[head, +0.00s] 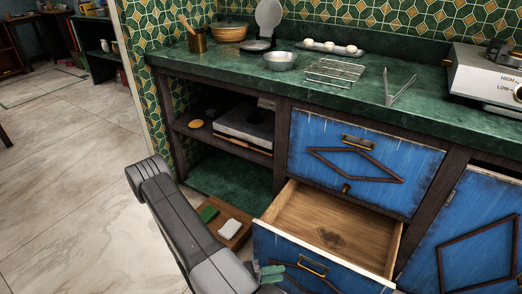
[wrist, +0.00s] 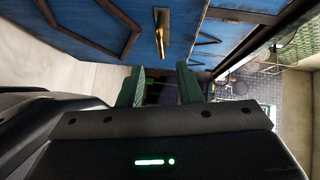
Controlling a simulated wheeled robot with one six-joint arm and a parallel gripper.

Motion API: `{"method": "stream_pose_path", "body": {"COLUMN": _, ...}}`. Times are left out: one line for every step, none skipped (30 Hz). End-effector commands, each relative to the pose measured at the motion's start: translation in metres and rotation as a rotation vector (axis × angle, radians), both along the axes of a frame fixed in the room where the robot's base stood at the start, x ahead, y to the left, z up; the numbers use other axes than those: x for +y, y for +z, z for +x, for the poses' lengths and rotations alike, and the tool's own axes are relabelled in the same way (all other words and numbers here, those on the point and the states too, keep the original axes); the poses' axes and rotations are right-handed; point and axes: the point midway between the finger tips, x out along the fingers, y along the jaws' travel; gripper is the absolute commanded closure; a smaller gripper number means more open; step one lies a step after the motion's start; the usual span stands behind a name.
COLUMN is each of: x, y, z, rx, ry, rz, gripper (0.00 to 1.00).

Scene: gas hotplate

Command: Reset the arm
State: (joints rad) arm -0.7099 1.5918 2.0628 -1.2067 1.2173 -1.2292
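My gripper (head: 271,273) is low in the head view, in front of the blue front of the pulled-out lower drawer (head: 345,228). Its green fingertips show just left of that drawer's brass handle (head: 313,265). In the wrist view my gripper (wrist: 160,88) has its two green fingers spread apart, with nothing between them. A brass handle (wrist: 163,32) on a blue panel shows beyond the fingers and is not held. My arm reaches up from the bottom of the head view. The drawer's wooden inside looks empty, with a dark mark on its floor.
The upper drawer (head: 362,158) is shut. The green counter (head: 245,75) carries a metal bowl (head: 281,60), a wire rack (head: 334,72), tongs (head: 398,88) and a hotplate (head: 487,75). A wooden tray (head: 236,239) with sponges lies left of the open drawer. The floor at left is clear.

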Motion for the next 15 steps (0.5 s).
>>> {"method": "stream_pose_path", "body": {"x": 0.006, "y": 0.002, "z": 0.000, "rx": -0.001, "ry": 0.005, "rz": 0.001, "gripper": 0.68}}
{"method": "stream_pose_path", "body": {"x": 0.009, "y": 0.002, "z": -0.001, "rx": -0.002, "ry": 0.005, "rz": 0.000, "gripper": 0.68}}
{"method": "stream_pose_path", "body": {"x": 0.012, "y": 0.003, "z": -0.001, "rx": -0.003, "ry": 0.005, "rz": 0.000, "gripper": 0.68}}
{"method": "stream_pose_path", "body": {"x": 0.015, "y": 0.003, "z": -0.002, "rx": -0.003, "ry": 0.005, "rz": 0.000, "gripper": 0.68}}
{"method": "stream_pose_path", "body": {"x": 0.017, "y": 0.003, "z": -0.003, "rx": -0.002, "ry": 0.005, "rz": 0.000, "gripper": 0.68}}
{"method": "stream_pose_path", "body": {"x": 0.020, "y": 0.004, "z": -0.004, "rx": -0.002, "ry": 0.004, "rz": 0.000, "gripper": 0.68}}
{"method": "stream_pose_path", "body": {"x": 0.023, "y": 0.004, "z": -0.004, "rx": -0.001, "ry": 0.004, "rz": 0.001, "gripper": 0.68}}
{"method": "stream_pose_path", "body": {"x": 0.025, "y": 0.004, "z": -0.005, "rx": -0.001, "ry": 0.004, "rz": 0.001, "gripper": 0.68}}
{"method": "stream_pose_path", "body": {"x": 0.029, "y": 0.005, "z": -0.006, "rx": -0.001, "ry": 0.004, "rz": 0.002, "gripper": 0.68}}
{"method": "stream_pose_path", "body": {"x": 0.029, "y": 0.004, "z": -0.007, "rx": 0.000, "ry": 0.003, "rz": 0.001, "gripper": 0.68}}
{"method": "stream_pose_path", "body": {"x": 0.024, "y": 0.003, "z": -0.006, "rx": 0.001, "ry": -0.004, "rz": -0.001, "gripper": 0.68}}
{"method": "stream_pose_path", "body": {"x": 0.019, "y": 0.002, "z": -0.005, "rx": 0.001, "ry": -0.005, "rz": -0.001, "gripper": 0.68}}
{"method": "stream_pose_path", "body": {"x": 0.017, "y": 0.002, "z": -0.004, "rx": 0.000, "ry": -0.005, "rz": -0.002, "gripper": 0.68}}
{"method": "stream_pose_path", "body": {"x": 0.014, "y": 0.001, "z": -0.004, "rx": 0.001, "ry": -0.005, "rz": -0.002, "gripper": 0.68}}
{"method": "stream_pose_path", "body": {"x": 0.011, "y": 0.001, "z": -0.003, "rx": 0.001, "ry": -0.004, "rz": -0.003, "gripper": 0.68}}
